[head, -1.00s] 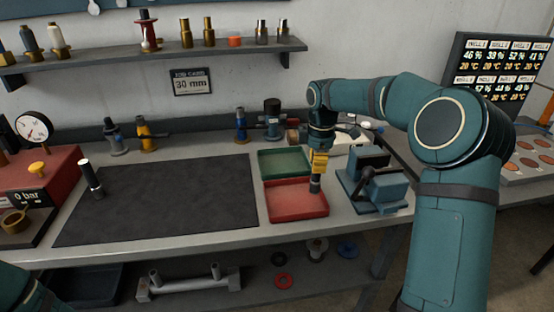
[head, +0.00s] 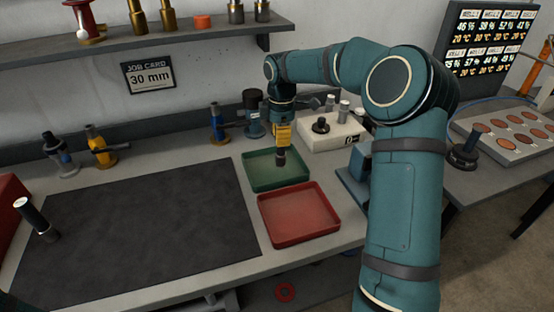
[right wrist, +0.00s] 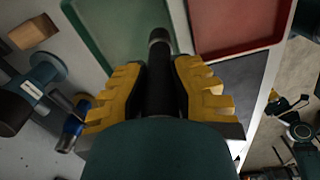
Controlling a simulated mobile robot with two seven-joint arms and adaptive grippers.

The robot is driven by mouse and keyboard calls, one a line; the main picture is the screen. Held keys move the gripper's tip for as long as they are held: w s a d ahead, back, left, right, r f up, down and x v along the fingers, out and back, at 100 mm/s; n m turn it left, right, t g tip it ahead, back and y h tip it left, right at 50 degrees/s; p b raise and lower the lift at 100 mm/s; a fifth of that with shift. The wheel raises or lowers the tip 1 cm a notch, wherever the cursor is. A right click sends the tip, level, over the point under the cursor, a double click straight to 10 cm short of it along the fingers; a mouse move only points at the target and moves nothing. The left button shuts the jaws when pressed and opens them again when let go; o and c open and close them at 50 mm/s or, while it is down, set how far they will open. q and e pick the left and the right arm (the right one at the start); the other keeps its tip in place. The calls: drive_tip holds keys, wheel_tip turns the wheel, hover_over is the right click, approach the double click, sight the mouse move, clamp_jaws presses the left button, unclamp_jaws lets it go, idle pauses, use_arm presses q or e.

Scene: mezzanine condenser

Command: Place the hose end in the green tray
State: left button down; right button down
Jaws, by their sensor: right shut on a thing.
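My right gripper (head: 282,137) has yellow fingers and is shut on a dark cylindrical hose end (head: 281,158), which points down. In the head view it is over the green tray (head: 262,184), toward its back right part. Whether the tip touches the tray floor is not clear. In the right wrist view the black hose end (right wrist: 160,80) sits between the two yellow fingers, with the green tray (right wrist: 118,30) at upper left. The green tray looks empty otherwise. My left gripper is not in view.
An empty red tray (head: 300,238) lies in front of the green one. A white box with a black knob (head: 321,126) stands to the right. Blue and yellow fittings (head: 217,125) stand behind.

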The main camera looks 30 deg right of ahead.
sight(281, 155)
drive_tip(key=shift+f, duration=0.85)
wheel_tip(281, 155, down, 6)
drive_tip(key=shift+r+b, duration=0.2)
drive_tip(key=shift+b, duration=0.45)
drive_tip(key=c, duration=0.9)
unclamp_jaws()
drive_tip(key=shift+r, duration=0.15)
wheel_tip(281, 155, up, 12)
drive_tip(key=shift+f+p, duration=0.1)
drive_tip(key=shift+p, duration=1.15)
